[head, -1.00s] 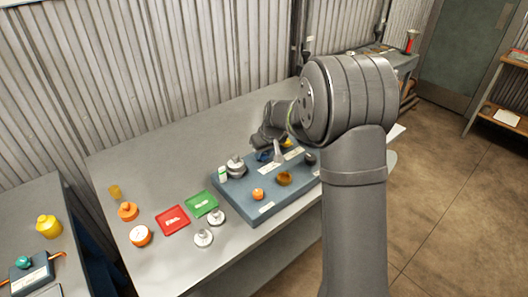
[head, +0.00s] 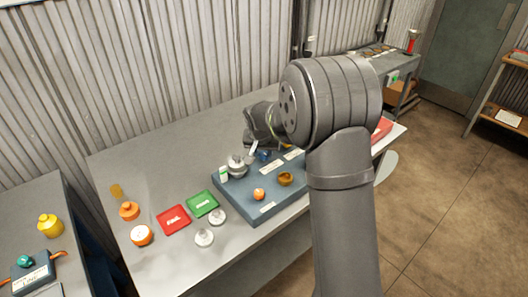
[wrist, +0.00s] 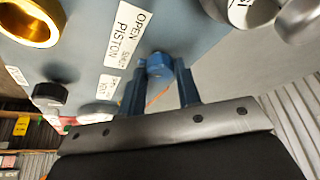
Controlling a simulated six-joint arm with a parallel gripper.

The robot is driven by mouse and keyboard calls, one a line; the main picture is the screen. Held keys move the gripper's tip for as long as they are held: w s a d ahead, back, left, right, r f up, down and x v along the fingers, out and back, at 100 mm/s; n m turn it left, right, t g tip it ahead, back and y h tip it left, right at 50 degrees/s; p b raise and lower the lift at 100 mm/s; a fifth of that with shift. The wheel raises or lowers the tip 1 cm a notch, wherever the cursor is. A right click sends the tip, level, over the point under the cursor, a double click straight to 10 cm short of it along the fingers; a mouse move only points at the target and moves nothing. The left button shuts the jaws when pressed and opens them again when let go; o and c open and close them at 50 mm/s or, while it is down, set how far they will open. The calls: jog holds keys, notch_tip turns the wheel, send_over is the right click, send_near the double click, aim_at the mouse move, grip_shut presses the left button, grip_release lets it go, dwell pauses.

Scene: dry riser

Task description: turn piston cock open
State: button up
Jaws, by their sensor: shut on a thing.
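The blue piston cock (wrist: 160,64) stands on the blue-grey panel (wrist: 85,12), beside a white label reading OPEN and PISTON. My gripper (wrist: 158,84) is shut on it, with one blue finger on each side of the knob in the wrist view. In the head view the blue cock (head: 264,156) shows small near the panel's back edge, just below my wrist. My arm hides part of that area, and the exact turn angle of the cock cannot be told.
On the panel are an orange knob (head: 259,194), a brass ring (head: 285,179) and a silver fitting (head: 237,167). The table behind the plates is clear.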

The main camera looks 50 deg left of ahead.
jog(key=m+h, duration=0.1)
jog(key=m, duration=0.1)
jog(key=m+h, duration=0.1)
jog(key=m, duration=0.2)
jog(key=shift+s+a+m+t, duration=0.2)
jog(key=shift+m+t, duration=0.1)
jog(key=shift+t, duration=0.1)
jog(key=shift+a+m+h, duration=0.15)
jog(key=shift+m+h, duration=0.65)
jog(key=shift+m, duration=1.5)
jog(key=o, duration=1)
jog(key=shift+c, duration=0.2)
jog(key=v, duration=1.7)
jog(key=shift+s+a, duration=0.15)
jog(key=shift+s, duration=0.05)
